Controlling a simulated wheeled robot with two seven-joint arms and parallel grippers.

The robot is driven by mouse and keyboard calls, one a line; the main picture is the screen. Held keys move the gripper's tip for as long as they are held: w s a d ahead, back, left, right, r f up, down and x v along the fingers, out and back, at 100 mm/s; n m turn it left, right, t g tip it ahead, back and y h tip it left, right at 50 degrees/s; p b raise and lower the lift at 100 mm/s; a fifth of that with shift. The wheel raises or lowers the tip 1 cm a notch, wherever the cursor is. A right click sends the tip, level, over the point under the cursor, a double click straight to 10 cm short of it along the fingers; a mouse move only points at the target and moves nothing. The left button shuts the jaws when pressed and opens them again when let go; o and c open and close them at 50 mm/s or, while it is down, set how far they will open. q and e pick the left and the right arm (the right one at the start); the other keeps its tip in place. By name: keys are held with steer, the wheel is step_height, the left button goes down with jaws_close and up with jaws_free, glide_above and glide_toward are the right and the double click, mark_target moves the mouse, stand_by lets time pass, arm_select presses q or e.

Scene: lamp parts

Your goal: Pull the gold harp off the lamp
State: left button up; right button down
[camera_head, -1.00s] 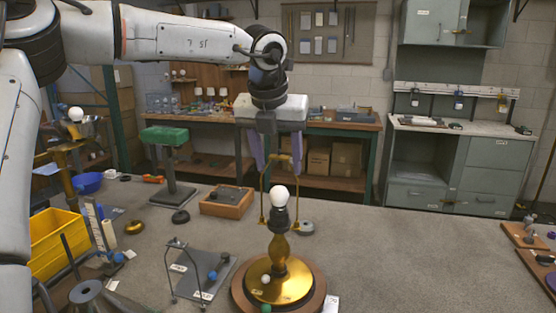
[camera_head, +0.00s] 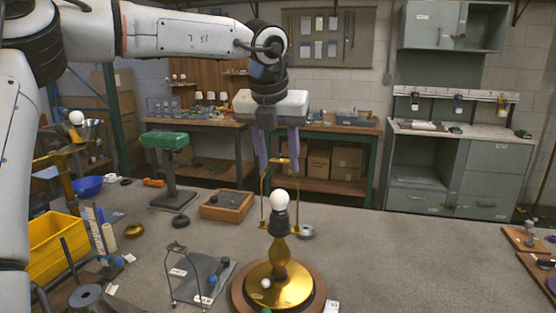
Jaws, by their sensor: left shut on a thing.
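The lamp (camera_head: 279,251) stands upright at the front middle, with a gold stem, a gold disc on a round wooden base, and a white bulb (camera_head: 279,200) on top. The thin gold harp (camera_head: 263,190) stands around the bulb, one leg on each side, its lower ends by the dark socket. I cannot tell whether the ends touch it. My left gripper (camera_head: 279,164) points down above the bulb, its purple fingers shut on the harp's top. My right gripper is not in view.
A wire frame on a grey plate (camera_head: 203,281) stands left of the lamp. A wooden tray (camera_head: 228,206) and a green-topped stand (camera_head: 166,141) are behind it to the left. A yellow bin (camera_head: 55,243) is at far left.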

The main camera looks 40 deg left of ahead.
arm_select(q)
steer(key=shift+a+r, duration=0.1)
steer(key=o, duration=1.2)
steer(key=shift+w, duration=0.1)
steer(key=v, duration=1)
steer(key=shift+r+b, duration=0.1)
steer(key=shift+b, duration=0.25)
